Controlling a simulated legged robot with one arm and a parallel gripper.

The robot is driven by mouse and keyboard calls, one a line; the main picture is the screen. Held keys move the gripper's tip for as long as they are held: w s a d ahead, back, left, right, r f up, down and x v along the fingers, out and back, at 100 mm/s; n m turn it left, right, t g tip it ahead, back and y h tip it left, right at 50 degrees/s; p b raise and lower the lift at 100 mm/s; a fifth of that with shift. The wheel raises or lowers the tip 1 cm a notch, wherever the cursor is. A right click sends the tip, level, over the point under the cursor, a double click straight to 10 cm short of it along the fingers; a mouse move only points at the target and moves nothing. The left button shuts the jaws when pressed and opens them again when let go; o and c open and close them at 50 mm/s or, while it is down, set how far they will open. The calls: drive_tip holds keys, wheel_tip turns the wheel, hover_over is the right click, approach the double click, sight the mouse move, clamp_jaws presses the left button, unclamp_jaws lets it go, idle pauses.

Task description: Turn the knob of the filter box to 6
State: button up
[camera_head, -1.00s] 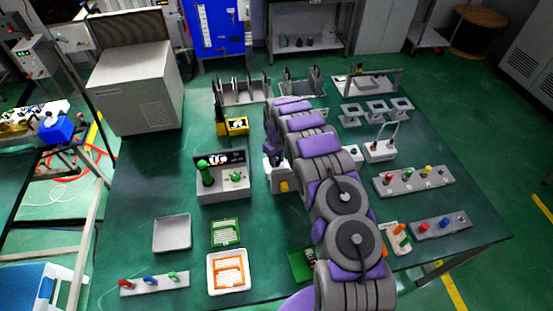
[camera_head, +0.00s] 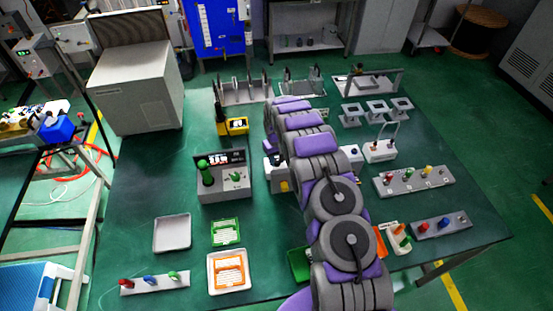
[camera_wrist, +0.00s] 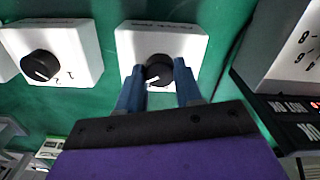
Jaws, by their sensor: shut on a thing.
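The filter box appears to be the white box (camera_wrist: 190,42) in the middle of the wrist view, with a round black knob (camera_wrist: 158,72) and a white pointer mark toward the lower left. The lettering on the box is too blurred to read, so I cannot tell the setting. My gripper (camera_wrist: 157,67) has its two blue fingers on either side of the knob, shut on it. In the head view a white box (camera_head: 271,172) shows partly beside my arm. My arm hides the knob and fingertips there.
A second white box (camera_wrist: 62,47) with a black knob stands left in the wrist view. A grey box with a display (camera_head: 235,186) stands close by in the head view. Racks stand behind; trays (camera_head: 172,233) and peg boards (camera_head: 412,180) lie on the green table.

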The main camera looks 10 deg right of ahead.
sight(276, 160)
drive_tip(key=o, duration=1)
drive_tip(key=shift+w, duration=0.15)
drive_tip(key=shift+o, duration=0.2)
drive_tip(key=shift+r, duration=0.15)
wheel_tip(276, 160, up, 17)
drive_tip(key=p, duration=0.1)
drive_tip(key=shift+a, duration=0.1)
drive_tip(key=s+d+r+m+b, duration=0.1)
drive_tip(key=s+r, duration=0.7)
drive_tip(key=s, duration=0.3)
drive_tip(key=s+r+m+b, duration=0.1)
drive_tip(key=s+r, duration=0.7)
drive_tip(key=s, duration=0.4)
drive_tip(key=s+f+g+b, duration=0.1)
drive_tip(key=s, duration=2.8)
drive_tip(key=shift+s+a+m+g+b, duration=0.25)
drive_tip(key=shift+a+m+g+b, duration=0.1)
drive_tip(key=shift+a+m+g, duration=0.1)
